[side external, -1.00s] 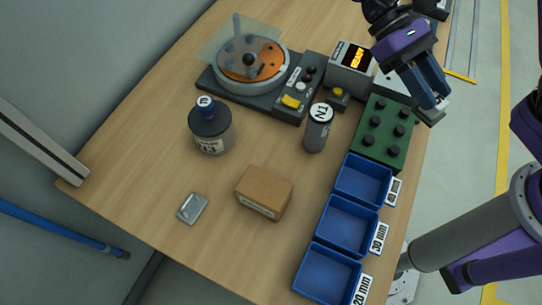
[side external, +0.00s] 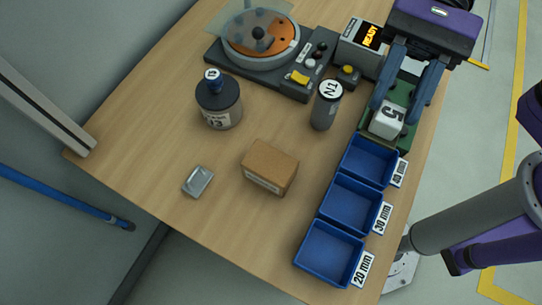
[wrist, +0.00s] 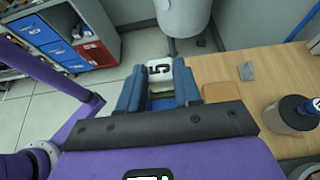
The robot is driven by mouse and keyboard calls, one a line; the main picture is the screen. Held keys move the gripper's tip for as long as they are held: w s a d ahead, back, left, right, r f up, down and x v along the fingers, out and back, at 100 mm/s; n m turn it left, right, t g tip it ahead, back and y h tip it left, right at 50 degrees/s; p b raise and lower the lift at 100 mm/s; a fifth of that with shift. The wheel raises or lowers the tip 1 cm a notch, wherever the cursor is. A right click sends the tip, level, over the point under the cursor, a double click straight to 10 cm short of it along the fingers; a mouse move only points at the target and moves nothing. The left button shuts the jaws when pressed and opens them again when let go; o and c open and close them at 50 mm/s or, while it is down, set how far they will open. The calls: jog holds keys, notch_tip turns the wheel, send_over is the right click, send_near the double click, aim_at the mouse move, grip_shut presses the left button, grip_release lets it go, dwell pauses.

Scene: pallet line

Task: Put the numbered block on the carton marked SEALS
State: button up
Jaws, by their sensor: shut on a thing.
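A white block with a black 5 (side external: 387,121) is between the fingers of my gripper (side external: 394,112), which is shut on it. It is held above the green studded board (side external: 408,90), near the blue bins. In the wrist view the block (wrist: 160,72) shows its number between the blue fingers. A brown carton (side external: 270,167) stands on the table, left of the bins and apart from my gripper. It has a pale label on its front side, too small to read. Its brown top also shows in the wrist view (wrist: 220,92).
Blue bins (side external: 350,204) labelled 20, 30 and 40 mm line the table's right edge. A cylinder marked N1 (side external: 327,105) stands between block and carton side. A dark jar (side external: 219,103), a metal plate (side external: 198,181) and a turntable (side external: 258,48) are further left. Bare wood surrounds the carton.

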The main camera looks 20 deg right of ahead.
notch_tip(320, 180, down, 4)
jog(key=shift+r, duration=0.2)
send_over(276, 152)
jog(key=d, duration=0.1)
jog(key=f, duration=0.8)
jog(key=shift+s+f, duration=0.3)
jog(key=shift+f, duration=0.05)
jog(key=shift+w+a+f, duration=0.25)
jog(key=shift+a+f, duration=0.15)
jog(key=shift+f, duration=0.2)
jog(key=shift+a+f, duration=0.1)
jog(key=shift+f, duration=1.55)
jog(key=shift+f, duration=0.1)
jog(key=o, duration=1.1)
